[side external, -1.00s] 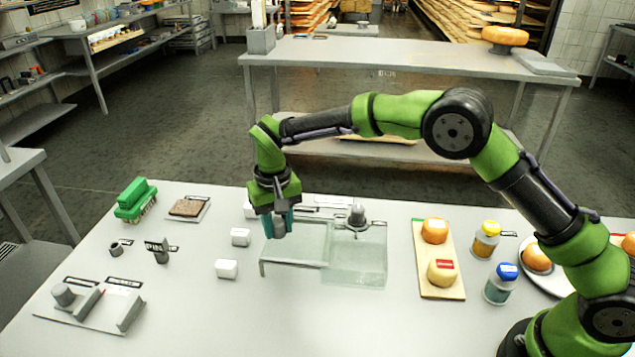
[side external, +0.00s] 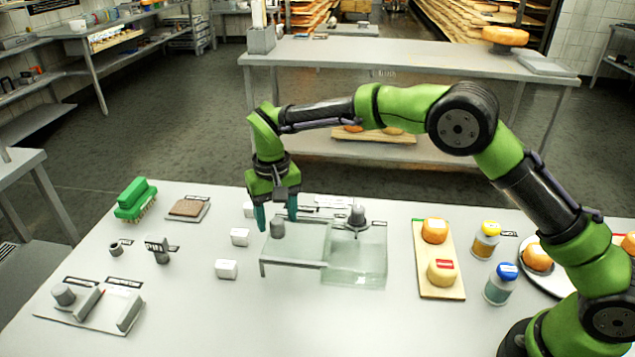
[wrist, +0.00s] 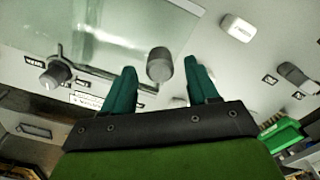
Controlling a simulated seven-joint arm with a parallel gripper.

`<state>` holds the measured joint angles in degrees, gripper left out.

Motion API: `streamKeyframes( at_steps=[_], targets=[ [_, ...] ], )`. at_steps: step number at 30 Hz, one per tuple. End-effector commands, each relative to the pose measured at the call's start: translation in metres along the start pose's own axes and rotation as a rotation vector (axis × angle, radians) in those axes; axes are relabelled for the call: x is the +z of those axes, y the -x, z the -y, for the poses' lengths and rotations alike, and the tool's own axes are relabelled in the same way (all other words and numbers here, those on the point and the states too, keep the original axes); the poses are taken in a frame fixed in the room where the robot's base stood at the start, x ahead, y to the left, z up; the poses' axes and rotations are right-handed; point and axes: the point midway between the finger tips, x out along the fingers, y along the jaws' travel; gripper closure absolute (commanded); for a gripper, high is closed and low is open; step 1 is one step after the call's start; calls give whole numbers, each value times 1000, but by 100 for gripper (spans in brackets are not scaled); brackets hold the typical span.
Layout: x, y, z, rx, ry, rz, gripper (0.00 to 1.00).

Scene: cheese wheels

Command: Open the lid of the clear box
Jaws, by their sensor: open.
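The clear box (side external: 362,272) stands on the white table in the middle of the side view. Its flat clear lid (side external: 300,243) lies offset to the left of the box, leaving the box's right part uncovered. A grey cylindrical knob (side external: 278,229) stands at the lid's back left; in the wrist view the knob (wrist: 159,65) shows between the fingertips. My gripper (side external: 277,224) is open, pointing down, with its teal fingers either side of the knob and a little above it. In the wrist view my gripper (wrist: 160,72) holds nothing, with gaps on both sides of the knob.
A grey knobbed piece (side external: 357,216) stands behind the box. White blocks (side external: 227,269) sit to the left. A board with cheeses (side external: 440,290) and two jars (side external: 499,286) stand to the right. A green brush (side external: 135,198) is at the far left. The table front is clear.

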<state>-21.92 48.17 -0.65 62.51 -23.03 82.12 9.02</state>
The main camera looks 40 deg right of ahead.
Motion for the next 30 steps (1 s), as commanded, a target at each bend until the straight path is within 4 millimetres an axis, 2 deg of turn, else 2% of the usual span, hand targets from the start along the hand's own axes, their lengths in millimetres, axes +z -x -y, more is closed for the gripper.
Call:
streamKeyframes(
  at_steps=[1,9,15,21,30],
  targets=[
    [-1,13,0,-2,1,-6,41],
    [-1,80,1,-3,1,-7,41],
    [-1,122,0,-2,0,-6,41],
    [0,141,0,0,1,-3,41],
    [0,145,0,0,0,-2,41]
  ],
)
